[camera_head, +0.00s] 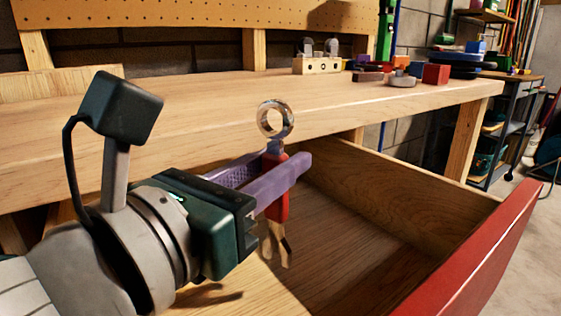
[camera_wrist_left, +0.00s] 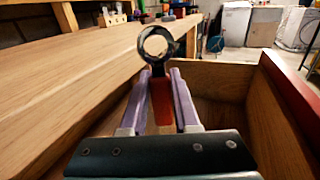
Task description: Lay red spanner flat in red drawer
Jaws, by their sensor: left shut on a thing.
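The red spanner (camera_head: 278,205) hangs upright in my left gripper (camera_head: 290,168), ring end up and forked end down. Its metal ring stands above the purple fingers in the head view. In the left wrist view the spanner (camera_wrist_left: 161,98) is between the fingers of the left gripper (camera_wrist_left: 160,85), with the ring at the top. The gripper is shut on its red handle. The drawer with the red front (camera_head: 470,255) is pulled open, and the spanner is over its inside. The drawer's wooden floor that shows is bare. My right gripper is not in view.
The wooden workbench (camera_head: 200,110) runs along behind and above the drawer. On it are a small wooden block holder (camera_head: 317,65), a red block (camera_head: 436,74) and several small parts. A shelf rack (camera_head: 505,120) stands at the far right.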

